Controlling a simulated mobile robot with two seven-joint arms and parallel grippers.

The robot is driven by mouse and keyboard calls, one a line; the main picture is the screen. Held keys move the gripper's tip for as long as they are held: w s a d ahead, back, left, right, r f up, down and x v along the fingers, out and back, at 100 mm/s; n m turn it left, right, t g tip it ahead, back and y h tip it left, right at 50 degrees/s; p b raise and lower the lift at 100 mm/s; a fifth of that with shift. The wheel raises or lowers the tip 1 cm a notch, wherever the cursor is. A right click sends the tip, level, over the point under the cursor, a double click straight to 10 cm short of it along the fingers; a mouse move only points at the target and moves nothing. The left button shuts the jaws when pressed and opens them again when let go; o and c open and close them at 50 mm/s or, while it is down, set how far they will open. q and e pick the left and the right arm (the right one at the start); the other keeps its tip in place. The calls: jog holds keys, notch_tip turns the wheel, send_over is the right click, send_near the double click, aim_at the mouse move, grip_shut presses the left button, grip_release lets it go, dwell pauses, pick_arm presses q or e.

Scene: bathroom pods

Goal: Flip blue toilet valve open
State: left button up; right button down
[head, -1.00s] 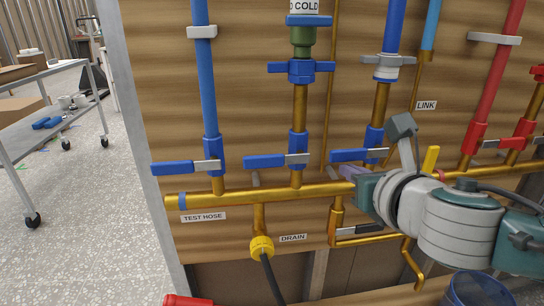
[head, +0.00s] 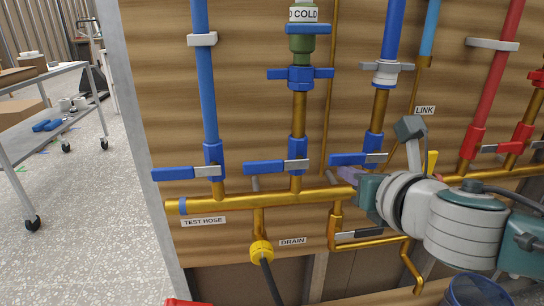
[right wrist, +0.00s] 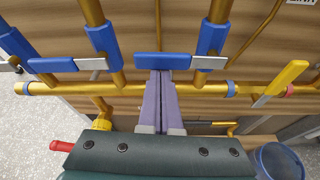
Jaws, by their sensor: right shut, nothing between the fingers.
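Three blue valves with blue-gripped grey levers sit in a row above the brass manifold; all the levers lie sideways, across their pipes. They are the left lever (head: 173,174), the middle lever (head: 264,168) and the right lever (head: 347,160). No label that I can read says toilet. My right gripper (head: 347,174) is shut and empty just below the right lever. In the right wrist view its purple fingertips (right wrist: 160,74) are right under that blue grip (right wrist: 163,61), touching or very nearly so. My left gripper is not in view.
The brass manifold (head: 280,197) runs behind my fingers. A yellow lever (right wrist: 287,77) and red valves (head: 471,145) are to the right. A yellow drain cap (head: 261,252) with a black hose hangs below. A blue bucket (right wrist: 281,162) stands low at right.

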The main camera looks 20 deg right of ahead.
aim_at(356, 156)
jog(key=shift+r+m+y+p, duration=0.65)
jog(key=shift+r+m, duration=0.3)
jog(key=shift+m, duration=0.15)
jog(key=shift+d+r+m+t+y, duration=0.15)
jog(key=shift+r+m+t+y, duration=0.3)
jog(key=shift+r+m, duration=0.4)
jog(key=d+r+m, duration=0.1)
jog(key=m, duration=0.1)
jog(key=d+r+m+t+y+b, duration=0.1)
jog(key=m, duration=0.1)
jog(key=r+m+t+y+b, duration=0.1)
jog(key=m, duration=0.1)
jog(key=shift+s+d+m, duration=0.35)
jog(key=shift+d, duration=0.05)
jog(key=shift+d+r, duration=0.1)
jog(key=shift+r, duration=0.05)
